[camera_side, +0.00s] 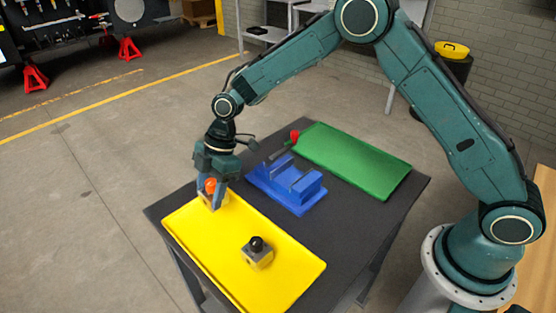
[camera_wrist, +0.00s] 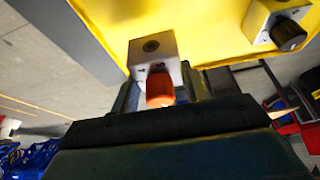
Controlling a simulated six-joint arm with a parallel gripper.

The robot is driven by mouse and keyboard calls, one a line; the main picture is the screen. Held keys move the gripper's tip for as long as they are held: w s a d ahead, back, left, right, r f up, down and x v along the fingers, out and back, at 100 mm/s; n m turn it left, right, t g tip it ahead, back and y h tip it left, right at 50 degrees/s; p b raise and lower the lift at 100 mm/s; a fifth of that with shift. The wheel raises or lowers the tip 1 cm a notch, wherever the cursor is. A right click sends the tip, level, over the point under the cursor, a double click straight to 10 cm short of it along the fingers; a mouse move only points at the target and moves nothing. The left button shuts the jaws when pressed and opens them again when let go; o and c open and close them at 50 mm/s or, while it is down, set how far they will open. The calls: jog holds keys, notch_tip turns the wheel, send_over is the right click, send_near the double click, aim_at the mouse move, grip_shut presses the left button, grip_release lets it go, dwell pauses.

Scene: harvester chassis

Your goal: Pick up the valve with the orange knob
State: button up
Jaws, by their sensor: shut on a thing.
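The valve with the orange knob (camera_side: 211,186) is at the far left end of the yellow tray (camera_side: 240,228). My gripper (camera_side: 211,196) points down over it, with its fingers closed on the valve. In the wrist view the orange knob (camera_wrist: 160,90) and the grey block (camera_wrist: 153,48) with a round port show just beyond my gripper (camera_wrist: 165,95). The side view does not clearly show whether the valve touches the tray. A second valve, with a black knob (camera_side: 257,245), stands on the same tray, nearer the camera; it also shows at the wrist view's upper right (camera_wrist: 288,35).
A blue fixture (camera_side: 284,186) with a red-knobbed clamp (camera_side: 294,135) stands mid-table, right of my gripper. An empty green tray (camera_side: 355,160) lies behind it. All stand on a dark table (camera_side: 352,228). Bare tray surface lies between the two valves.

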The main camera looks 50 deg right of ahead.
notch_tip(320, 180, up, 15)
dwell(0.4)
jog(key=shift+d, duration=0.1)
dwell(0.4)
